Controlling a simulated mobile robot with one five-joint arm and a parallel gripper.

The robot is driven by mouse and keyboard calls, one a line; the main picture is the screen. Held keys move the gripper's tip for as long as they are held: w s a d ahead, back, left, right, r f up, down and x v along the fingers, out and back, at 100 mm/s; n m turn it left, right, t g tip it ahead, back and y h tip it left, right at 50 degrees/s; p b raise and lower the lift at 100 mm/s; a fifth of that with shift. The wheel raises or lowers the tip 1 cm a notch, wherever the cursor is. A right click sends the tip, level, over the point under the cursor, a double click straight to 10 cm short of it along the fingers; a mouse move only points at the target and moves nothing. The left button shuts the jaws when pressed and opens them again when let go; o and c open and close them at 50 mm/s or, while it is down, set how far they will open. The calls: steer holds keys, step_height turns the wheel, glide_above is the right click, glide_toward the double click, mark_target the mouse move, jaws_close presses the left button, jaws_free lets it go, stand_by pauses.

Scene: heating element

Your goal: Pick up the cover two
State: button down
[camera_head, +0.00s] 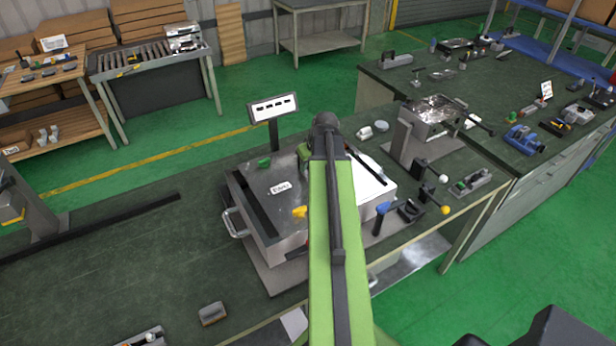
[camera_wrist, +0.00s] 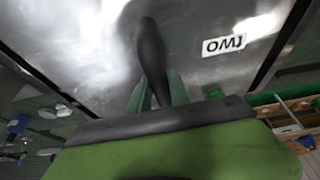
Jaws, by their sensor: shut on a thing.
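Cover two is a shiny metal plate (camera_wrist: 90,50) with a white label reading "TWO" upside down in the wrist view. It has a dark upright handle (camera_wrist: 150,45). My gripper (camera_wrist: 158,88) is shut on this handle, with one finger on each side. In the head view the metal cover (camera_head: 292,207) lies over the box-like unit, left of my green arm, with a small label too small to read. My arm hides the handle and my fingers there. I cannot tell whether the cover is resting or slightly raised.
The unit has a side handle (camera_head: 232,223) at left. A sign on a post (camera_head: 273,108) stands behind it. A blue-handled tool (camera_head: 381,216) and other fixtures stand at right. A grey block (camera_head: 212,313) lies in front. The bench at left is mostly clear.

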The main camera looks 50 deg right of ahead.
stand_by(0.7)
step_height(320, 180, up, 4)
steer(key=p, duration=0.4)
steer(key=shift+r, duration=0.2)
steer(key=s+d+r+p, duration=0.6)
steer(key=s+p, duration=0.1)
steer(key=s, duration=0.2)
steer(key=shift+s+d+r, duration=0.3)
